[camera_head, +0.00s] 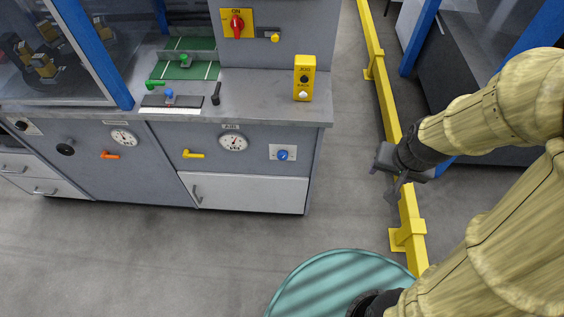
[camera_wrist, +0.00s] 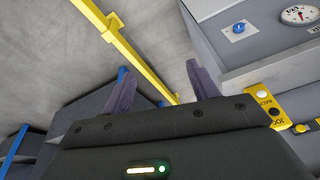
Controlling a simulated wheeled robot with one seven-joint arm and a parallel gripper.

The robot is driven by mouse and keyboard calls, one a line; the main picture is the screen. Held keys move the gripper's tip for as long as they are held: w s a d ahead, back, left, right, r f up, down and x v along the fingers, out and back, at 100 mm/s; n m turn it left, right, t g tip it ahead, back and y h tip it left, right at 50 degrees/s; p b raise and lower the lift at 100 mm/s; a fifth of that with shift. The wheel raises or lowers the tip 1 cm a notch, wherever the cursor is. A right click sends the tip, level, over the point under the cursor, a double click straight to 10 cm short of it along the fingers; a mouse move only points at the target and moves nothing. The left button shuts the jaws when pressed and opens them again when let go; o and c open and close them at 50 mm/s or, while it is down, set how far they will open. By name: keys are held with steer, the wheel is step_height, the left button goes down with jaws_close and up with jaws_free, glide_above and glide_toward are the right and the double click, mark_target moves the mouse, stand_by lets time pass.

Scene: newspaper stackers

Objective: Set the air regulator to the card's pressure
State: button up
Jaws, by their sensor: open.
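A blue knob (camera_head: 283,155) sits on a white plate on the cabinet front, right of a round white gauge (camera_head: 233,142) under a small label. I take these for the air regulator. The gauge's needle is too small to read. The knob (camera_wrist: 239,28) and gauge (camera_wrist: 299,15) also show, upside down, at the upper right of the wrist view. My gripper (camera_head: 392,182) is open and empty, right of the cabinet near the yellow rail, apart from the knob. Its two fingers (camera_wrist: 162,85) show in the wrist view. I cannot pick out a pressure card.
A yellow jog box (camera_head: 304,78) stands on the counter's right end. A yellow lever (camera_head: 193,154) and a second gauge (camera_head: 124,138) are on the cabinet front. A yellow rail (camera_head: 389,105) runs along the floor by my gripper. Floor before the cabinet is clear.

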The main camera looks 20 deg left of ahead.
mark_target(283, 158)
steer(key=w+a+f+m+t+b, duration=0.15)
steer(key=a+f+b, duration=0.3)
steer(key=f, duration=0.45)
steer(key=w+a+f+t+h+b, duration=0.1)
steer(key=w+a+f+t+b, duration=0.15)
steer(key=a+f, duration=0.5)
steer(key=w+a+f+t+b, duration=0.1)
steer(key=w+a+f+b, duration=0.25)
steer(key=f, duration=0.65)
steer(key=s+a+f+n+t+y+b, duration=0.4)
steer(key=s+a+f+t+b, duration=0.2)
steer(key=a, duration=0.5)
step_height(283, 158, down, 2)
steer(key=t+b, duration=0.3)
steer(key=shift+s+f+y, duration=0.15)
steer(key=shift+s+y, duration=0.15)
steer(key=shift+w+a+n, duration=0.1)
steer(key=shift+w+n, duration=0.05)
steer(key=shift+n, duration=0.1)
steer(key=x, duration=1.1)
steer(key=b+x, duration=0.1)
steer(key=x, duration=0.5)
steer(key=shift+a+r, duration=0.1)
steer(key=shift+r, duration=0.15)
